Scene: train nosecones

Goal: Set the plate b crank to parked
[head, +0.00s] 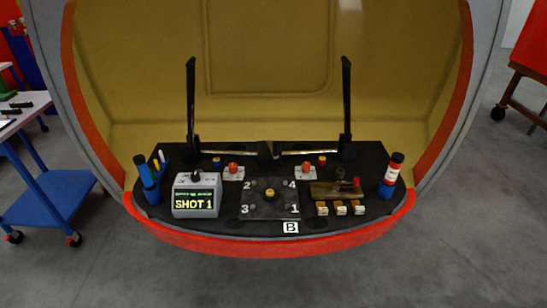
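A dark square plate (254,212) lies in the middle of the black console, with the numbers 2, 4, 3 and 1 near its corners. A brass-coloured knob (269,193) stands at its centre. A white label marked B (290,228) is at the console's front edge, just below the plate. To the right is a brown block (325,191) with a small dark part and a red knob (356,181) on top. I cannot tell which part is the crank or how it is set. Neither gripper is in view.
The console (160,211) sits in an orange-rimmed shell. A grey box reading SHOT 1 (196,195) is left of the plate. Two black uprights (190,105) (347,105) rise behind.

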